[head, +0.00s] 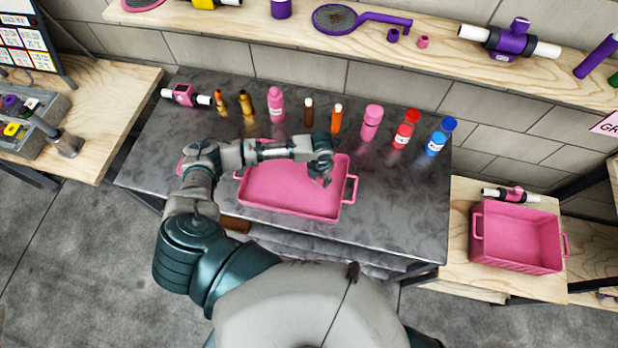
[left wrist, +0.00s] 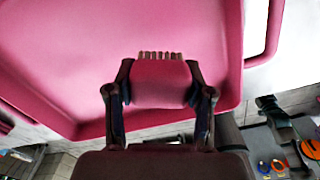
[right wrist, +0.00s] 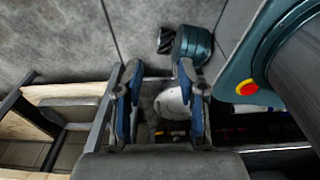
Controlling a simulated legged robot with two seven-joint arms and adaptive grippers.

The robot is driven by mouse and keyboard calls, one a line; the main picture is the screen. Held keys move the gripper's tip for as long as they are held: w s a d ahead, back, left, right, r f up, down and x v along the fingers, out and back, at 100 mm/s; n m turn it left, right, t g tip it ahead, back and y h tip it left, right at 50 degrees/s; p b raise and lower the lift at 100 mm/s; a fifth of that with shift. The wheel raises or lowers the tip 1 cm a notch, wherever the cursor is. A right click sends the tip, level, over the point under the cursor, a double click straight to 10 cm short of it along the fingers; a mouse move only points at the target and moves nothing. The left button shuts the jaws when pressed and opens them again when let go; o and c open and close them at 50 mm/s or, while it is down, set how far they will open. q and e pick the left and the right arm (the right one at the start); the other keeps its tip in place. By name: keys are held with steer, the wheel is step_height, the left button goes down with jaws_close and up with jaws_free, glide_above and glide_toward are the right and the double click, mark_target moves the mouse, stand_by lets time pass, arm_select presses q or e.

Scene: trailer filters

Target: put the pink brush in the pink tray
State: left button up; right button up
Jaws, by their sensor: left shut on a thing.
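The pink tray (head: 285,192) lies on the dark stone-topped table in the head view and fills much of the left wrist view (left wrist: 60,50). My left gripper (head: 322,172) is over the right part of the tray. In the left wrist view it (left wrist: 160,98) is shut on the pink brush (left wrist: 160,80), whose pale bristles point toward the tray. I cannot tell whether the bristles touch the tray floor. In the right wrist view my right gripper (right wrist: 158,78) is open and empty, away from the tray; it does not show in the head view.
Several bottles, among them a pink one (head: 276,104), a red one (head: 406,128) and a blue one (head: 441,136), stand behind the tray. A pink bin (head: 516,238) stands on the right-hand wooden table. A wooden shelf (head: 450,55) runs above. The stone tabletop right of the tray is clear.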

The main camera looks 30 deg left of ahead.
mark_target(315, 186)
arm_select(q)
steer(key=shift+f, duration=0.55)
steer(key=f, duration=0.2)
steer(key=a+f, duration=0.1)
steer(key=f, duration=0.1)
steer(key=shift+a, duration=0.1)
steer(key=shift+a+f, duration=0.1)
steer(key=shift+a, duration=0.2)
steer(key=o, duration=0.9)
steer(key=shift+o, duration=1.2)
steer(key=shift+d, duration=0.55)
steer(key=shift+d+r, duration=0.2)
steer(key=shift+r, duration=0.15)
steer(key=r, duration=0.4)
steer(key=shift+a+r, duration=0.15)
steer(key=shift+a, duration=0.15)
steer(key=r, duration=0.6)
steer(key=shift+a+b, duration=0.25)
steer(key=shift+b, duration=0.05)
steer(key=shift+d+r, duration=0.1)
steer(key=shift+r, duration=0.3)
steer(key=shift+d+r, duration=0.25)
steer(key=shift+d, duration=0.1)
steer(key=shift+a, duration=0.2)
arm_select(e)
steer(key=shift+d+f, duration=0.25)
steer(key=shift+d, duration=0.15)
